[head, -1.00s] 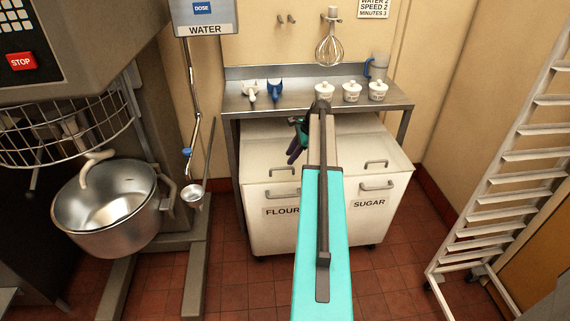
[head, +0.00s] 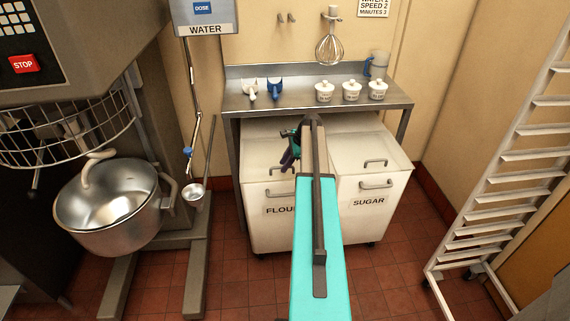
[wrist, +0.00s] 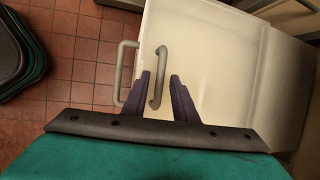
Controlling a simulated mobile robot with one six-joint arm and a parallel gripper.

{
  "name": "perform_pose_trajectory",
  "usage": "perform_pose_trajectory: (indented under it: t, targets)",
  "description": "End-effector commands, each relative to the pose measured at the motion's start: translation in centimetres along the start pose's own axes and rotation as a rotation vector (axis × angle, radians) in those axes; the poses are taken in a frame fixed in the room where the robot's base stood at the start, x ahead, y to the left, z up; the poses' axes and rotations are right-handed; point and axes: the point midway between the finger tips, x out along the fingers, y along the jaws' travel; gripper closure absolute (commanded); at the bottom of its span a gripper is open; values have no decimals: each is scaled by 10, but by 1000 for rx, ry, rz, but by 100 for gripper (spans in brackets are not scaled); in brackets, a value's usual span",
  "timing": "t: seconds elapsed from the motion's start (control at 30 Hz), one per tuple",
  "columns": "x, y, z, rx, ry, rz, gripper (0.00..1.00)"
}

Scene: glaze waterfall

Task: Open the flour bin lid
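The flour bin (head: 265,228) is white, with its name on the front, and stands at the left under the steel table. Its lid (head: 262,145) lies flat and closed. In the wrist view the lid (wrist: 205,65) fills the upper middle, with the grey lid handle (wrist: 161,62) on it. The front pull handle (wrist: 122,68) shows just left of it. My gripper (wrist: 160,76) is open, its two dark fingers on either side of the lid handle's line. I cannot tell the height between them. In the head view my gripper (head: 287,160) is over the lid, partly hiding its handle.
The sugar bin (head: 372,210) stands directly to the right. The steel table (head: 300,100) with scoops and white pots overhangs the bins' back. A mixer bowl (head: 110,205) is at the left and a tall rack (head: 505,180) at the right. The tiled floor in front is clear.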

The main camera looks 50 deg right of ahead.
Motion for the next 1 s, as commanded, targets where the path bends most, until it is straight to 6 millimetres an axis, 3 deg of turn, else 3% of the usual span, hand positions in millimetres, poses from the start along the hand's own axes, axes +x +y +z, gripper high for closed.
perform_pose_trajectory:
  t: [0.03, 0.13, 0.57, 0.77, 1.0]
  targets:
    - [0, 0, 0, 0, 0, 0, 84]
    - [0, 0, 0, 0, 0, 0, 100]
    - [0, -5, 0, 0, -1, -1, 100]
    - [4, -23, 0, -4, -2, 0, 100]
    - [14, -61, 4, -11, -8, 3, 100]
